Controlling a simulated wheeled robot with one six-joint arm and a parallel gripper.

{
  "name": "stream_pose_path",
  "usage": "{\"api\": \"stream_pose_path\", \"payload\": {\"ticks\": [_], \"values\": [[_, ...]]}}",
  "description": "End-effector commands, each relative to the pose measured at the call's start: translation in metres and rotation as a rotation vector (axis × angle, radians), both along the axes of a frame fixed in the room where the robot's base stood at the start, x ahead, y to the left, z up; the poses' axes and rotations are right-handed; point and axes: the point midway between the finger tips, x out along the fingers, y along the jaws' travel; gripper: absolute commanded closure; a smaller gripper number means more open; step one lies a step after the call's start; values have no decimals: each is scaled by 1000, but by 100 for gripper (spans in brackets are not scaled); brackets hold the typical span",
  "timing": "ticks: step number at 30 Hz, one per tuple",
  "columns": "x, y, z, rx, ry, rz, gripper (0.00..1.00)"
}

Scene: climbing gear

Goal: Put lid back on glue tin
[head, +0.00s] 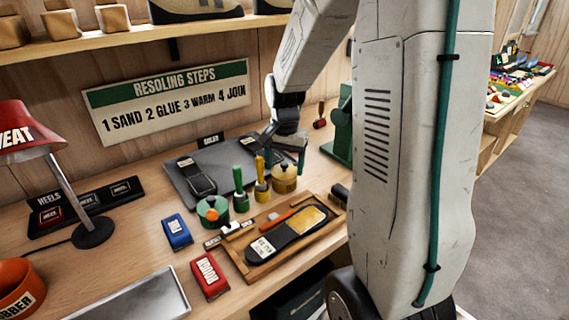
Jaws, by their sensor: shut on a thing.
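A yellow tin (284,184) stands on the bench near the front right of the dark mat. My gripper (285,158) is directly above it, pointing down with its teal fingers at the tin's top. It is shut on what looks like the tin's yellow lid (285,170). The lid appears level and lined up over the tin; I cannot tell whether it is seated or slightly above the rim.
A green-handled tool (240,188) and a yellow-handled tool (261,182) stand upright just left of the yellow tin. A wooden tray (262,272) with a shoe sole lies in front. A green machine (340,130) stands behind right. A red lamp (62,180) is far left.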

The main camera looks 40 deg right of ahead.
Motion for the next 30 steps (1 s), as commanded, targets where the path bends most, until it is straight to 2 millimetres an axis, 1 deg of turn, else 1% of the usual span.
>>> {"api": "stream_pose_path", "payload": {"ticks": [11, 12, 13, 14, 20, 21, 27, 30], "values": [[0, 0, 0, 0, 0, 0, 52], [0, 0, 0, 0, 0, 0, 19], [0, 0, 0, 0, 0, 0, 11], [0, 0, 0, 0, 0, 0, 5], [0, 0, 0, 0, 0, 0, 5], [0, 0, 0, 0, 0, 0, 0], [0, 0, 0, 0, 0, 0, 0], [0, 0, 3, 0, -1, 0, 0]]}}
